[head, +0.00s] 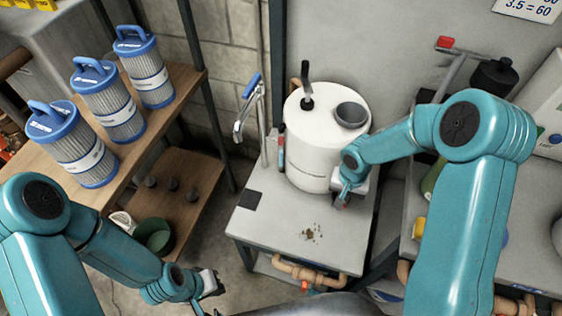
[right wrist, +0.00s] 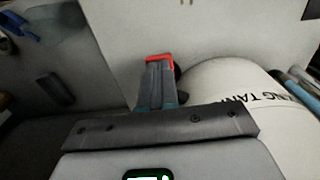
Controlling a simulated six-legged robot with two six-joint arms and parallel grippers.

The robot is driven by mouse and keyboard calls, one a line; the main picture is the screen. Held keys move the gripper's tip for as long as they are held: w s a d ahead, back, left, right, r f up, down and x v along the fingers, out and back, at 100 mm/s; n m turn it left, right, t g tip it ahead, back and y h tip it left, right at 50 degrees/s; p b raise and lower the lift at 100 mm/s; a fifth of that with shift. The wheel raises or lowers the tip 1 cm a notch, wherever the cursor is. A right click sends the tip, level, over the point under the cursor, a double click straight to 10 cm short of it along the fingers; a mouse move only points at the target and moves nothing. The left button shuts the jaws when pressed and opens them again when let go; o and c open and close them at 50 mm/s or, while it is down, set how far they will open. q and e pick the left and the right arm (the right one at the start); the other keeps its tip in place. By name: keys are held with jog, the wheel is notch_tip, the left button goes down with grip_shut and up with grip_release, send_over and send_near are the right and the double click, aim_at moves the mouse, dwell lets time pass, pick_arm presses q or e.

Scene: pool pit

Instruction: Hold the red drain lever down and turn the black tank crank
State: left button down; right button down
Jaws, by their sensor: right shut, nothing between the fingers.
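The white tank (head: 308,150) stands on a grey bench, with the upright black tank crank (head: 306,88) and a dark grey funnel on its lid. My right gripper (head: 344,199) is low beside the tank's front right side. Its shut fingers (right wrist: 160,80) are empty. A red piece, seemingly the drain lever (right wrist: 159,58), shows right at the fingertips; most of it is hidden and I cannot tell whether they touch or press it. The tank's printed side (right wrist: 235,85) is at the right in the right wrist view. My left gripper (head: 212,284) is low, left of the bench, away from the crank.
A blue-handled tap-like fitting (head: 250,92) and a red-topped upright piece (head: 281,150) stand left of the tank. Blue-capped filter cartridges (head: 110,100) line the wooden shelf at left. The bench front (head: 280,225) is mostly clear, with brown crumbs (head: 311,232).

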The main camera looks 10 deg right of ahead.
jog(key=shift+f, duration=0.15)
jog(key=shift+f+b, duration=0.45)
jog(key=shift+b, duration=0.2)
jog(key=shift+r, duration=0.15)
jog(key=shift+r+p, duration=2)
jog(key=shift+r, duration=1.5)
jog(key=shift+s, duration=0.1)
